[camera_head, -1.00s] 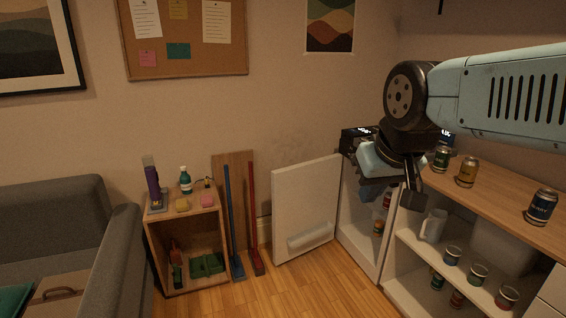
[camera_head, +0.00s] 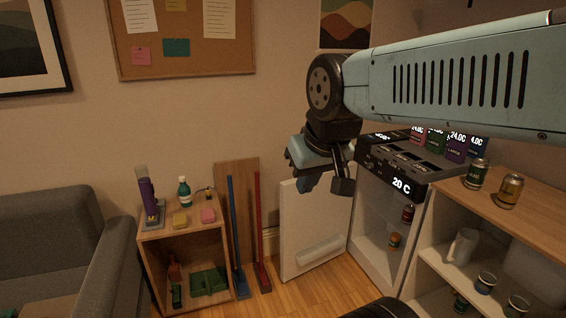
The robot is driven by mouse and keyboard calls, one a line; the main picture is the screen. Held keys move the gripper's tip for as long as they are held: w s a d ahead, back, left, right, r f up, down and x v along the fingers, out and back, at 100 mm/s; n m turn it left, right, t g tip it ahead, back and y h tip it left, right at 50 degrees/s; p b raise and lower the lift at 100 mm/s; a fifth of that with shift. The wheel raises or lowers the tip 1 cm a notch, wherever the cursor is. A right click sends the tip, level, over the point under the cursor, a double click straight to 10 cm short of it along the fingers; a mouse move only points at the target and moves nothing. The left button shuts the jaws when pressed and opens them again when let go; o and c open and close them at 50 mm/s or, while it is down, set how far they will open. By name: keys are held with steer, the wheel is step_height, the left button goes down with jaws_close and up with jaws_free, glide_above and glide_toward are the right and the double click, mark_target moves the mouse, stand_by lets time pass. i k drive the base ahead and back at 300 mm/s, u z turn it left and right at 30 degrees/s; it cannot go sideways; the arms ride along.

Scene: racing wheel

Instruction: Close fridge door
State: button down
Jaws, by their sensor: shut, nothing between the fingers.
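The white fridge door (camera_head: 310,228) stands wide open, swung out to the left of the fridge, with a handle bar (camera_head: 319,250) low on its face. The fridge (camera_head: 383,232) is a small white cabinet with a black top and a "20 C" display. A few cans (camera_head: 407,213) show inside it. My gripper (camera_head: 325,183) is shut and empty. In the picture it overlaps the upper right part of the door, near the fridge's left edge. I cannot tell whether it touches the door.
Right of the fridge is a wooden-topped shelf (camera_head: 535,205) with cans and a white jug (camera_head: 463,246). Left of the door stand a blue pole (camera_head: 235,230), a red pole (camera_head: 259,230) and a small wooden cabinet (camera_head: 185,236). A grey sofa (camera_head: 60,240) is at far left.

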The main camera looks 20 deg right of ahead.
mark_target(314, 225)
steer(key=i, duration=1.05)
steer(key=z, duration=0.7)
steer(key=i, duration=0.6)
steer(key=z, duration=0.45)
steer(key=k, duration=0.85)
steer(key=z, duration=0.2)
steer(key=i, duration=0.85)
steer(key=u, duration=0.1)
